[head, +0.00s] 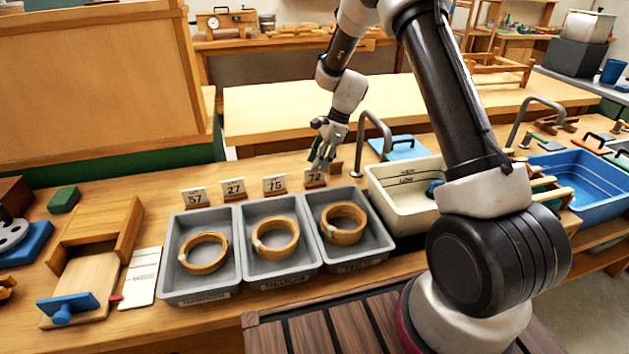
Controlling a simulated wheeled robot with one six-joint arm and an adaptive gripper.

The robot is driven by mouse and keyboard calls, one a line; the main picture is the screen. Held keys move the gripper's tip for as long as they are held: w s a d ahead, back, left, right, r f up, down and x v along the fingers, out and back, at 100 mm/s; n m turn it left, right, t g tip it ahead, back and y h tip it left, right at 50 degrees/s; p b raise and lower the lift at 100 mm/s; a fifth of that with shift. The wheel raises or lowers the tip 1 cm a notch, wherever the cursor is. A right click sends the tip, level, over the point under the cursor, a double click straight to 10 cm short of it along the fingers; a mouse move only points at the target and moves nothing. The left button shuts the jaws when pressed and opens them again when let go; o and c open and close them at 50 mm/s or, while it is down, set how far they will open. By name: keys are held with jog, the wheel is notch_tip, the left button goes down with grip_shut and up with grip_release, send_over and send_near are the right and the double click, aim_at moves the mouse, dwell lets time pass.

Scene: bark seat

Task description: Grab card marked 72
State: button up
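The card marked 72 (315,177) stands upright in a small wooden holder, at the right end of a row of number cards behind the grey trays. My gripper (320,164) points down right at this card, with its fingertips at or just behind the card's top edge. The fingers overlap the card's upper part in this view. I cannot tell whether they touch it or how far apart they are. The card's holder still appears to be on the bench.
Cards marked 57 (194,196), 27 (233,188) and what looks like 75 (274,185) stand to the left. Three grey trays (164,262) with wooden rings sit in front. A cream basin (402,212) and a metal tap (372,122) stand close on the right.

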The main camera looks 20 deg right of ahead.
aim_at(315, 177)
jog(key=x, duration=0.4)
grip_shut()
